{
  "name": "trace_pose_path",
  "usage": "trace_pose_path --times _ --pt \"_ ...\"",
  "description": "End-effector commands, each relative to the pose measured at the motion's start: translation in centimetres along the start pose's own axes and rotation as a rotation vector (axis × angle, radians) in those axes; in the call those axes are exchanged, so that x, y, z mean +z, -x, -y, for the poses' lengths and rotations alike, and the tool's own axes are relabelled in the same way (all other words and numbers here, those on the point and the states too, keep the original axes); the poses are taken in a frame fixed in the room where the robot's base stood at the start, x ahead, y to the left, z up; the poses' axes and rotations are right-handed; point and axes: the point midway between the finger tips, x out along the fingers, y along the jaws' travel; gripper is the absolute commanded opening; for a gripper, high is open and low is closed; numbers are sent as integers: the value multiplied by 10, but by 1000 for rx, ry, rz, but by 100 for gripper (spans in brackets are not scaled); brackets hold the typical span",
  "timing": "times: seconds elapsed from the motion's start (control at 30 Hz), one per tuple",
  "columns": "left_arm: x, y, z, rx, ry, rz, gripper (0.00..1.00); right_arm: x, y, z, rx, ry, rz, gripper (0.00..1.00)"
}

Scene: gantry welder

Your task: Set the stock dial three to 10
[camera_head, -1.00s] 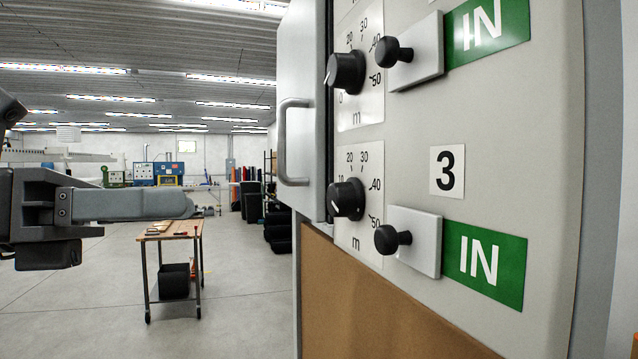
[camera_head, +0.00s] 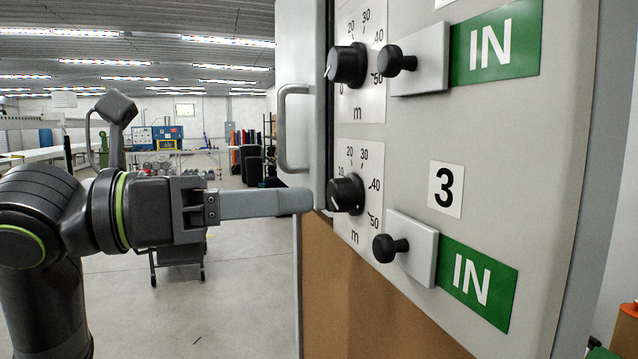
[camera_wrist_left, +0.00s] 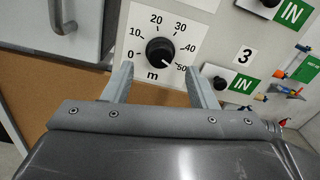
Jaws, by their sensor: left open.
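Stock dial three is a black round knob (camera_head: 347,194) on a white scale plate (camera_head: 345,228), left of the "3" label (camera_head: 445,189). My left gripper (camera_head: 306,200) points at the dial from the left. In the wrist view the gripper (camera_wrist_left: 159,78) is open, its fingers apart just below the knob, with nothing between them. My right gripper is out of view.
Another dial (camera_head: 346,65) sits above. A black push knob (camera_head: 388,247) on a white block (camera_head: 416,247) and a green IN sign (camera_head: 478,283) are right of dial three. A grey door handle (camera_head: 290,128) is on the left. A wheeled cart stands behind my arm.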

Motion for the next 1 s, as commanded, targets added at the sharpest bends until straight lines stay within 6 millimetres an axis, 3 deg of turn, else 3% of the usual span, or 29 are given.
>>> trace_pose_path --times 0.5,0.9,1.0 --pt "1 -42 0 -1 4 0 52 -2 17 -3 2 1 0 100" --pt "0 -46 0 2 2 -1 52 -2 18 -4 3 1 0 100" --pt "0 -46 0 1 2 -1 42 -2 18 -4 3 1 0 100"
